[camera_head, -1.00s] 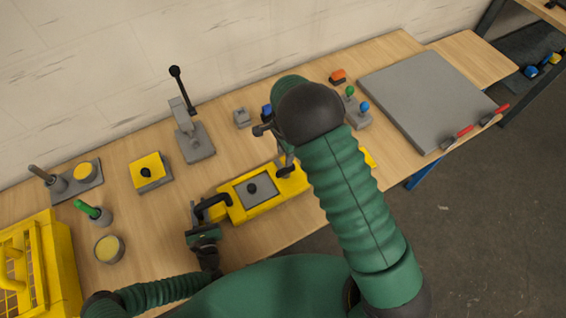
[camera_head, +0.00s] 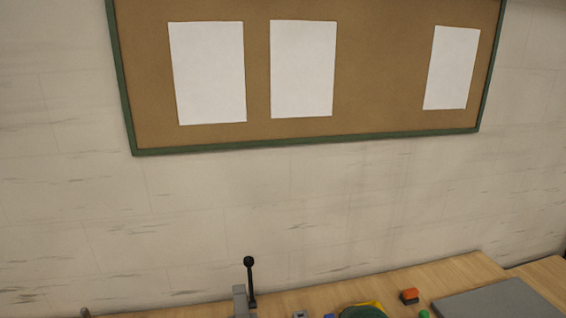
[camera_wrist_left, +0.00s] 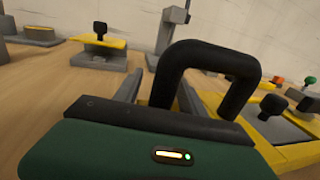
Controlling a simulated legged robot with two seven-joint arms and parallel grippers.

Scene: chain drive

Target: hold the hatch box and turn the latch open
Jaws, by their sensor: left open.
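The hatch box (camera_wrist_left: 292,155) shows at the right of the left wrist view as a yellow body with a grey plate (camera_wrist_left: 255,122) and a black knob (camera_wrist_left: 272,105) on it. Its black arched handle (camera_wrist_left: 215,52) rises in front of my left gripper (camera_wrist_left: 158,88). The gripper is open, with its grey fingers on either side of the near leg of the handle. I cannot tell whether the fingers touch it. The lower part of the handle is hidden by the gripper body. My right gripper is in neither current view.
A yellow-topped block with a black knob (camera_wrist_left: 100,30) and a lever stand (camera_wrist_left: 172,30) stand behind on the table. The head view is mostly wall and a cork board (camera_head: 255,135). An orange block (camera_head: 409,296) and a grey panel (camera_head: 490,302) lie at lower right.

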